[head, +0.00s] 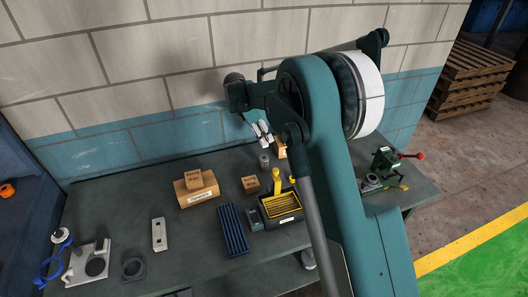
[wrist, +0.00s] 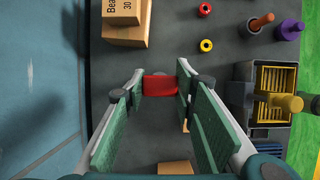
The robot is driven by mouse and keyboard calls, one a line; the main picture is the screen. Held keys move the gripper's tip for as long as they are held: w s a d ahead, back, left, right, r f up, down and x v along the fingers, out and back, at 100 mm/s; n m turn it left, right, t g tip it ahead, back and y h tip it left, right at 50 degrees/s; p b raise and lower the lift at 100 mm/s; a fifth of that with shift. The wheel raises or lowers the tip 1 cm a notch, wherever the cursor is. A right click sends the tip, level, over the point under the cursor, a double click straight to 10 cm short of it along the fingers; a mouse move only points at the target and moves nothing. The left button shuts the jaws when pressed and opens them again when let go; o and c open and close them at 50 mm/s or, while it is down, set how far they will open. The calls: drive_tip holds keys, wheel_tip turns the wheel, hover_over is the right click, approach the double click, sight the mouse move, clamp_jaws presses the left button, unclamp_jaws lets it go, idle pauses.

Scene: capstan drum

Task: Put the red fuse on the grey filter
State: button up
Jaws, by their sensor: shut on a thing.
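My gripper (head: 262,135) is above the back of the bench, near the wall. In the wrist view its fingertips (wrist: 160,86) are shut on the red fuse (wrist: 158,85), which sits crosswise between them. In the head view the fuse cannot be made out at the fingers. A small upright grey cylinder, which looks like the grey filter (head: 264,161), stands on the bench just below my gripper with a gap between them.
Stacked cardboard boxes (head: 196,190) stand left of the filter; a small box (head: 250,185) is in front. A yellow-slatted bin (head: 300,217) and a grooved blue tray (head: 233,230) lie nearer the front. Red (wrist: 205,9) and yellow (wrist: 206,45) rings show in the wrist view.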

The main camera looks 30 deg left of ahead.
drive_tip(key=shift+f, duration=2.05)
drive_tip(key=shift+f, duration=0.15)
drive_tip(key=shift+f, duration=1.7)
drive_tip(key=shift+f, duration=0.2)
drive_tip(key=o, duration=0.9)
drive_tip(key=shift+r+p, duration=0.2)
drive_tip(key=shift+p, duration=0.1)
drive_tip(key=v, duration=1.2)
drive_tip(key=shift+b, duration=0.4)
